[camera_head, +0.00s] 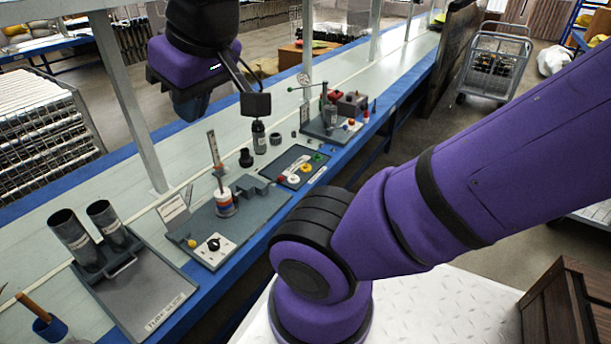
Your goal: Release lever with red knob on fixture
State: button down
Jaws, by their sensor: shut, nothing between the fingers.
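My gripper (192,106) hangs from the purple wrist at the upper left, above the bench. Its dark fingers are shut with nothing between them and touch nothing. A grey fixture (245,225) lies on the bench below it, with an upright lever-like part (213,148) and a banded white, red and blue cylinder (225,203). A second fixture (325,134) stands farther back, with an upright clamp (304,88) and small red parts (351,122). I cannot tell for certain which part is the red-knobbed lever.
A dark tray (296,163) with coloured caps lies between the fixtures. A black bottle (258,137) stands behind it. Two grey tubes (73,234) stand on a labelled tray (150,292) at the front left. A post (128,100) rises from the bench.

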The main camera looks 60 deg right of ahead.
aim_at(280, 178)
jog(key=z, duration=1.4)
